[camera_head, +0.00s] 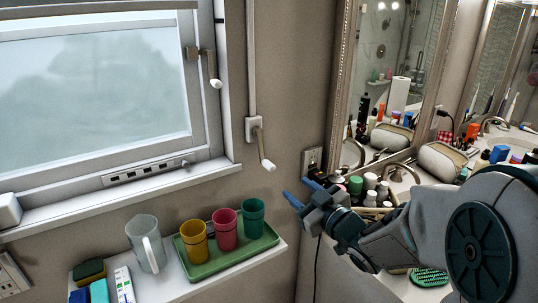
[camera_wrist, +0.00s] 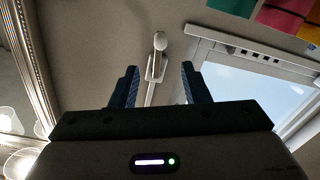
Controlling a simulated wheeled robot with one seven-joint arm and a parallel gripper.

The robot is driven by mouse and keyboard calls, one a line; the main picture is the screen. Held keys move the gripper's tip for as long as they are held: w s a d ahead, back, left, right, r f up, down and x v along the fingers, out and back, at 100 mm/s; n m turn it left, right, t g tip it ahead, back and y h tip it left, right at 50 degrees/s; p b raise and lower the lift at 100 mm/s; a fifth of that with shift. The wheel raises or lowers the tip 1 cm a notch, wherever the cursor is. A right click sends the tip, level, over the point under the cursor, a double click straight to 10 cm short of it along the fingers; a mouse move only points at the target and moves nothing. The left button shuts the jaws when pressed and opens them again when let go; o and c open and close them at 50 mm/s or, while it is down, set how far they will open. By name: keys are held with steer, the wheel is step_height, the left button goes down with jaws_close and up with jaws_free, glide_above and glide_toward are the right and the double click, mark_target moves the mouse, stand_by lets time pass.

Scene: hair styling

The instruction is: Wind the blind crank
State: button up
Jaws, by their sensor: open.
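The blind crank (camera_head: 257,138) is on the wall right of the window, a grey bracket with a short arm and a pale knob (camera_head: 267,164) pointing down and outward. A thin rod (camera_head: 251,60) runs up the wall from it. My gripper (camera_head: 302,192) is open and empty, below and to the right of the crank and apart from it. In the wrist view, which looks inverted, the crank (camera_wrist: 155,66) shows between and beyond the two blue fingers (camera_wrist: 160,84), with its knob (camera_wrist: 160,41) towards the top.
A shelf below the window holds a green tray (camera_head: 234,261) with three cups, a clear jug (camera_head: 147,246) and sponges (camera_head: 90,270). A window handle (camera_head: 209,68) is at upper left. A wall outlet (camera_head: 311,160), mirror frame (camera_head: 345,70) and cluttered counter lie right.

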mark_target(273, 170)
steer(key=p+x, duration=0.3)
steer(key=x, duration=1)
steer(key=shift+w+a, duration=0.2)
steer(key=shift+w, duration=0.1)
jaws_close()
